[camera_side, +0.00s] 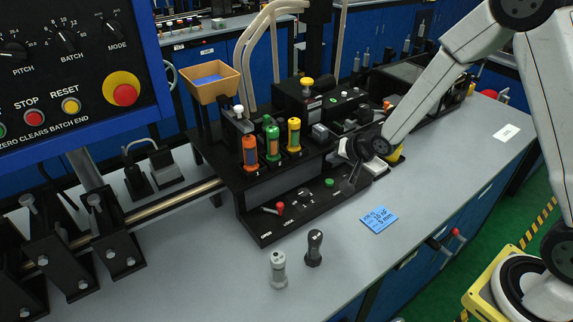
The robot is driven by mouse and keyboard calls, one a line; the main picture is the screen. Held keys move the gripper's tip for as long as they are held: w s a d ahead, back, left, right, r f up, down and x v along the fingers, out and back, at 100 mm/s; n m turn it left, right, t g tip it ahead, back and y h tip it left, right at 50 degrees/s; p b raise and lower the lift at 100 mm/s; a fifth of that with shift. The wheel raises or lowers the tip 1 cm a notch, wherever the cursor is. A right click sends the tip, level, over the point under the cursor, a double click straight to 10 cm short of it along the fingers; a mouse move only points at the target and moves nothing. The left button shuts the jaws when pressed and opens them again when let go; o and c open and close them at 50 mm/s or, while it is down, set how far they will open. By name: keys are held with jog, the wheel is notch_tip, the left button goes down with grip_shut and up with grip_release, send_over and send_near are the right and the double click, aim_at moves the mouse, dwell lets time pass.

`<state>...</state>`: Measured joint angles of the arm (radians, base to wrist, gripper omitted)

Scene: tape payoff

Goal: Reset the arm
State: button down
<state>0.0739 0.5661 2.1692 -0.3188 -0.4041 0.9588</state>
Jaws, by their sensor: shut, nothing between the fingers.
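My gripper (352,180) is at the right end of the black fixture (262,232), low over its edge and small in the picture. Its fingers point down and look closed, with nothing seen between them. The white arm reaches down to it from the upper right. I cannot tell whether the fingertips touch the fixture.
The black fixture carries an orange cylinder (250,152), a green one (272,140), a yellow one (294,135) and a red-knobbed lever (279,208). A grey peg (278,268), a black peg (314,247) and a blue note (378,219) occupy the front bench. The bench's right side is mostly clear.

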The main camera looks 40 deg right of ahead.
jog(key=s+r+n+g, duration=0.2)
jog(key=s+n+g, duration=0.1)
jog(key=s, duration=0.7)
jog(key=s+a+r+n+g+h, duration=0.1)
jog(key=s+r+n+g, duration=0.1)
jog(key=s, duration=0.8)
jog(key=n+g, duration=0.1)
jog(key=n, duration=0.1)
jog(key=shift+a+r+n+g, duration=0.2)
jog(key=shift+r+n+g, duration=0.1)
jog(key=shift+r+n, duration=0.1)
dwell(1.1)
jog(key=w+d+f+m+t+y, duration=0.1)
jog(key=w+m+t, duration=0.5)
jog(key=w, duration=1.4)
jog(key=shift+d+m+t, duration=0.2)
jog(key=shift+m+t, duration=0.1)
jog(key=shift+m, duration=0.6)
jog(key=shift+f, duration=0.1)
